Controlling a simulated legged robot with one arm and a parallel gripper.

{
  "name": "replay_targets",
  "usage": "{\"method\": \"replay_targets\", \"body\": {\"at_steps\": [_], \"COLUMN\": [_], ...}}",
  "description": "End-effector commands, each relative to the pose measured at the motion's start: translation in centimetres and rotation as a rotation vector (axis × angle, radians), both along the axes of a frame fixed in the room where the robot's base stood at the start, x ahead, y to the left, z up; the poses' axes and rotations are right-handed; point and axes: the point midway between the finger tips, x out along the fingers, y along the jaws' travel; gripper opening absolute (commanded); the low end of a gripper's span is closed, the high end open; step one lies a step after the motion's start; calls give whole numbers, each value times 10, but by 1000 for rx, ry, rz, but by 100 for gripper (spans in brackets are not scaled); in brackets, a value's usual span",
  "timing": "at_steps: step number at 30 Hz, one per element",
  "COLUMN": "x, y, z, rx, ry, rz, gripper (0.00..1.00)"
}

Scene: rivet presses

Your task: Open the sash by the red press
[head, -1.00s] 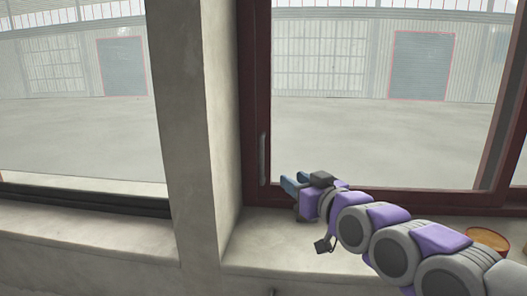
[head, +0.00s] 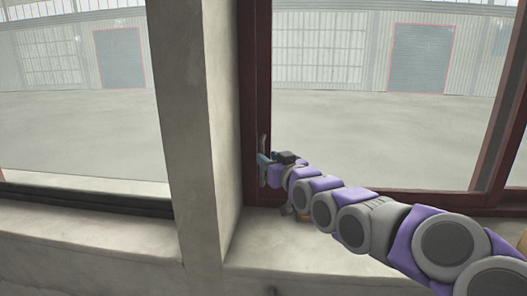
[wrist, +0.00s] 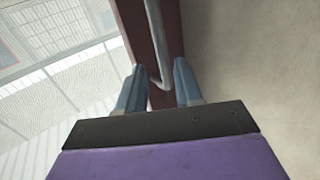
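The sash is a dark red framed window (head: 256,90) on the right side of the head view. Its grey upright bar handle (head: 264,144) is on the left stile; in the wrist view the handle (wrist: 155,38) comes down between my fingers and bends at its lower end. My gripper (head: 263,166) is at the lower part of the handle. In the wrist view my gripper (wrist: 158,72) has its two blue fingers apart, one on each side of the handle, with gaps showing. Part of the handle is hidden by my gripper in the head view. No red press shows.
A pale wall pillar (head: 188,130) stands left of the sash, with another window (head: 75,120) beyond it. A pale sill (head: 275,250) runs under the sash. A tan object (head: 523,233) is cut off at the right edge. Open floor shows through the glass.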

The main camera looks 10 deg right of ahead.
Motion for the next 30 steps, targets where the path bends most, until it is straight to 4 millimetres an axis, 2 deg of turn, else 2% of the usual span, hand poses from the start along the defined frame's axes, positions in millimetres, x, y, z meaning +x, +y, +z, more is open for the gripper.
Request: {"method": "replay_targets", "body": {"at_steps": [3, 9, 21, 30], "x": [18, 34, 39, 40], "y": [6, 10, 11, 10], "z": [1, 1, 0, 0], "rx": [-2, 1, -1, 0], "ry": [1, -1, -1, -1], "rz": [0, 0, -1, -1], "gripper": [35, 35, 35, 6]}}
